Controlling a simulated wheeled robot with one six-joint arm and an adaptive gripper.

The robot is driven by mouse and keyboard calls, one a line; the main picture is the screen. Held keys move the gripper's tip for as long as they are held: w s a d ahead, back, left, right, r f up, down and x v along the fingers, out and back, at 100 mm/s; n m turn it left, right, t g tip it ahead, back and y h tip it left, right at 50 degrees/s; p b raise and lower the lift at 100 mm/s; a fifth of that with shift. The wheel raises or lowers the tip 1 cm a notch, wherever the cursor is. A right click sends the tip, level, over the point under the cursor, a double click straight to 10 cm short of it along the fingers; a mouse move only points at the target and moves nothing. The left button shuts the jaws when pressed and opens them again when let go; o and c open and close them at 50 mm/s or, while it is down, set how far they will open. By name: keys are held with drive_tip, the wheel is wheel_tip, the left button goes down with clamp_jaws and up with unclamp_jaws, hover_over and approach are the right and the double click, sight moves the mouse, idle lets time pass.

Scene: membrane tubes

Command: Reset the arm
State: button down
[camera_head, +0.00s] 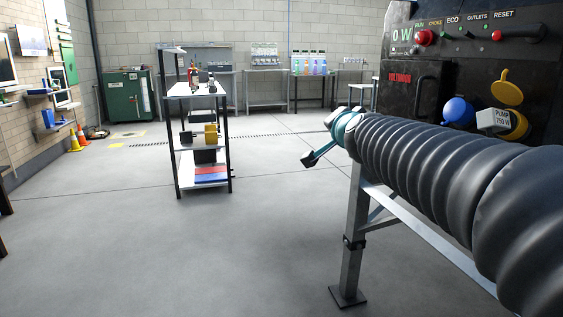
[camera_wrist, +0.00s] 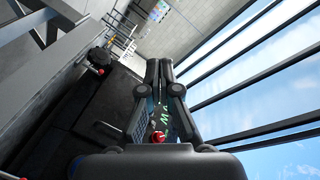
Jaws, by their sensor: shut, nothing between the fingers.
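My gripper (camera_wrist: 159,68) shows in the wrist view, with its two dark fingers pressed together and nothing between them. It points away from the camera and seems to touch nothing. In the wrist view the dark machine panel lies behind and to the left of the fingers, with a red knob (camera_wrist: 159,136) and green lit characters seen just below them.
A shelf cart (camera_head: 202,150) stands mid-room. The floor (camera_head: 130,255) at front left is clear.

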drive_tip(key=s+a+f+n+g+y+p, duration=0.15)
drive_tip(key=s+f+n+g, duration=0.6)
drive_tip(key=s+f, duration=0.85)
drive_tip(key=s+d+f+g+h+p, duration=0.1)
drive_tip(key=s+f, duration=0.3)
drive_tip(key=s, duration=0.5)
drive_tip(key=s+d+f+n+g+h+p, duration=0.1)
drive_tip(key=s+d+f, duration=0.3)
drive_tip(key=s, duration=0.5)
drive_tip(key=shift+s+d+f+g+h, duration=0.35)
drive_tip(key=shift+f+g, duration=0.1)
drive_tip(key=shift+g, duration=0.4)
drive_tip(key=shift+n, duration=0.25)
